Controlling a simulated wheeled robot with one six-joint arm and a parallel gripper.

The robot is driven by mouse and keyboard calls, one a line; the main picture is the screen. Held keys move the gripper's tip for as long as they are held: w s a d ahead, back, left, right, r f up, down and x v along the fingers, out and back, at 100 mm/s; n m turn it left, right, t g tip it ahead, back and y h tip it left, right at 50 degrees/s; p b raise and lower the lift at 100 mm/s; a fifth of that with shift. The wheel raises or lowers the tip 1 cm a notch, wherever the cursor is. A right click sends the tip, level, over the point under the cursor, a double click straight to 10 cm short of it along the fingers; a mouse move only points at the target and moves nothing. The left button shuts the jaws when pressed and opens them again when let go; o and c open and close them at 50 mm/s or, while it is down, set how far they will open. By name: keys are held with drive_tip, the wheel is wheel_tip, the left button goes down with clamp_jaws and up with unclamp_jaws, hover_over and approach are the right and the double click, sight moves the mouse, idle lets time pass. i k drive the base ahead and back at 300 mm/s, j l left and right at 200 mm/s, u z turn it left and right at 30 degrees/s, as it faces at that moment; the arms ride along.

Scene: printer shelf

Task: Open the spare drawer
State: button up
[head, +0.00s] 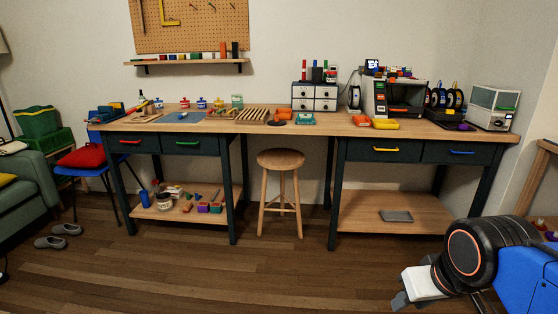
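The long workbench has several dark drawers under its top. The drawer with the red handle (130,149) is at far left, with the green-handled drawer (187,150) beside it. The yellow-handled drawer (383,156) and the blue-handled drawer (463,159) are on the right. All look shut. No label that I can read shows which is the spare drawer. A small white cabinet (314,97) on the bench also has several shut drawers. My gripper (402,297) is low at the bottom right, in front of the bench and apart from every drawer. Its finger opening is unclear.
A wooden stool (281,160) stands in the gap between the two drawer pairs. The bench top (345,127) carries a printer (400,98), spools and tools. Lower shelves hold small items. A blue chair (80,168) and slippers (58,235) are at left. The floor in front is clear.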

sight(320, 105)
drive_tip(key=i, duration=1.7)
